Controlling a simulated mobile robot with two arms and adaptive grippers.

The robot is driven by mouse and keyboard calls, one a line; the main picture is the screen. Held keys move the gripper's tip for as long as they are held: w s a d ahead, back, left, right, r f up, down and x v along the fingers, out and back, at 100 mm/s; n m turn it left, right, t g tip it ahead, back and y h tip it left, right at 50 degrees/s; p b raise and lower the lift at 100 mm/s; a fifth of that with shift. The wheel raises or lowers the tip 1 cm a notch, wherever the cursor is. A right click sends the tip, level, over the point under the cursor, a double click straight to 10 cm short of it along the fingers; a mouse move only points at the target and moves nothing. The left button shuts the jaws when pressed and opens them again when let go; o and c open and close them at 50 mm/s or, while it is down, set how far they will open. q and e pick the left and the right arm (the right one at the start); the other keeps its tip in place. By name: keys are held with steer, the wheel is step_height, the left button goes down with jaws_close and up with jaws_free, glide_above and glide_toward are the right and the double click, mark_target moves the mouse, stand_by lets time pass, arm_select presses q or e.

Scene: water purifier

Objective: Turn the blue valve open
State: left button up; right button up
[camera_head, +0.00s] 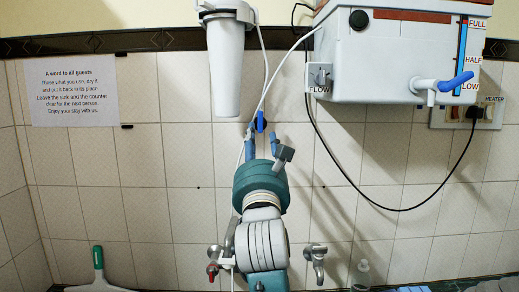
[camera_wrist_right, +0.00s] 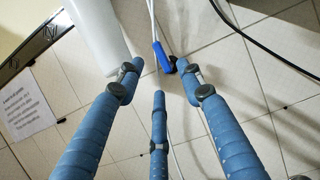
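The blue valve (camera_head: 261,122) is a small blue lever on a dark fitting on the tiled wall, standing upright, with white tubing beside it. In the right wrist view the blue lever (camera_wrist_right: 163,58) appears tilted, just beyond the fingertips. My right gripper (camera_head: 262,139) reaches up from below, its fingertips just under the lever in the head view. In the wrist view its blue fingers (camera_wrist_right: 160,74) are spread, with nothing between them; I cannot tell whether any finger touches the lever. My left gripper is not in view.
A white filter housing (camera_head: 225,65) hangs above left of the valve; it is close to a finger in the wrist view. A white purifier tank (camera_head: 395,60) with a blue-handled tap (camera_head: 455,81) is at upper right. Wall taps (camera_head: 315,258) are below.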

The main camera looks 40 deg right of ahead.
steer(key=shift+v, duration=1.65)
steer(key=shift+f, duration=0.1)
